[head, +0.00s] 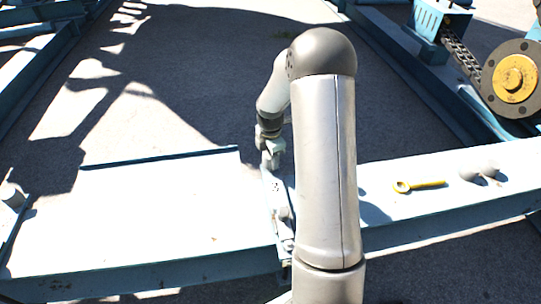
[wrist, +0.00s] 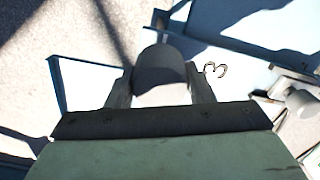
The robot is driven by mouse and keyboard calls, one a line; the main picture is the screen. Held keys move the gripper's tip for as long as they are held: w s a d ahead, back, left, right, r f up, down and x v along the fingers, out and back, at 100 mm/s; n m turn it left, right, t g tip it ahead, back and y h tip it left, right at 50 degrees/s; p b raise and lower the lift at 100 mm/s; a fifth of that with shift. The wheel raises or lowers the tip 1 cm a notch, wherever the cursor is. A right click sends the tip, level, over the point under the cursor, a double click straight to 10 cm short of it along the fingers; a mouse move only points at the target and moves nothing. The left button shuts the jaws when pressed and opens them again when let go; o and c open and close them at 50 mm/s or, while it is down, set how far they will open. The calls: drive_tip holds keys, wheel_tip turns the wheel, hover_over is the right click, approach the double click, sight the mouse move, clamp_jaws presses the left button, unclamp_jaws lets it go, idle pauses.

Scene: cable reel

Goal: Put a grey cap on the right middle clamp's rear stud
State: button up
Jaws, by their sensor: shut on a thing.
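My gripper (wrist: 160,82) is shut on a grey cap (wrist: 161,66), a rounded piece between the two fingers in the wrist view. In the head view my gripper (head: 271,152) is small and partly covered by my own arm, above the rear end of a clamp (head: 279,200) on the pale blue beam. The arm hides much of this clamp. Another grey rounded piece (wrist: 301,103) shows at the right of the wrist view, on the clamp. The rear stud is not clearly visible, and I cannot tell whether the held cap touches it.
A yellow wrench (head: 418,186) lies on the beam, right of my arm. Two grey caps (head: 468,173) sit farther right. A yellow-hubbed wheel and chain (head: 514,78) stand at the back right. The beam's white top (head: 150,215) left of the clamp is clear.

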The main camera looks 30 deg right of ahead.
drive_tip(key=shift+f+b, duration=0.55)
drive_tip(key=shift+f, duration=0.55)
drive_tip(key=shift+f, duration=0.1)
drive_tip(key=o, duration=1)
wheel_tip(320, 180, up, 18)
drive_tip(key=p, duration=0.4)
drive_tip(key=shift+f, duration=0.25)
